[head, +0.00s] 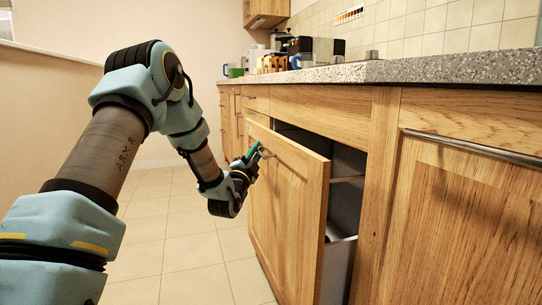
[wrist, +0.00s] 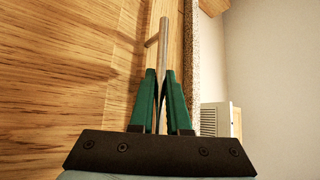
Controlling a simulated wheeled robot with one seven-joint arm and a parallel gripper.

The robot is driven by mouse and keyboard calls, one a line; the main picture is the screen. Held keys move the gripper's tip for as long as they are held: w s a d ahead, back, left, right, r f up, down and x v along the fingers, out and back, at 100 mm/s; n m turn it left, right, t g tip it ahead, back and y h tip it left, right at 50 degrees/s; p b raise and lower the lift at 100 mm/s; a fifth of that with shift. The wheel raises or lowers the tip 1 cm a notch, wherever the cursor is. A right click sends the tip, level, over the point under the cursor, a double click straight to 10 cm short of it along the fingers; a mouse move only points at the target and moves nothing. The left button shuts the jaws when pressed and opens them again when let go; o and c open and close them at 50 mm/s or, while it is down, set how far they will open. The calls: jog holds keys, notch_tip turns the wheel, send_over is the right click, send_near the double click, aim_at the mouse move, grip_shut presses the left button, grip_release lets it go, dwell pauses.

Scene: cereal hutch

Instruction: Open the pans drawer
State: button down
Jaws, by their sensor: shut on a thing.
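The pans drawer has a wooden front (head: 290,190) that stands out from the cabinet, with its grey inside (head: 340,265) showing in the gap behind it. My gripper (head: 253,156) is at the upper part of this front, on its outer side. In the wrist view, the green fingers of my gripper (wrist: 162,90) are shut on a metal bar handle (wrist: 164,45), which runs up the picture beside the wooden front (wrist: 70,70). In the head view the handle is mostly hidden at the gripper.
A speckled countertop (head: 450,68) runs above the cabinets, with mugs and a coffee machine (head: 310,50) at the back. Another wooden front with a bar handle (head: 470,148) is at the right, shut. The tiled floor (head: 180,250) to the left is clear.

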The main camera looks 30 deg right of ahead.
jog(key=w+a+b, duration=0.2)
jog(key=a+b, duration=0.1)
jog(key=a, duration=1.3)
jog(key=shift+a, duration=0.25)
jog(key=c, duration=1.2)
grip_release()
jog(key=shift+o, duration=0.2)
jog(key=p+v, duration=0.1)
jog(key=v, duration=1)
jog(key=shift+w, duration=0.1)
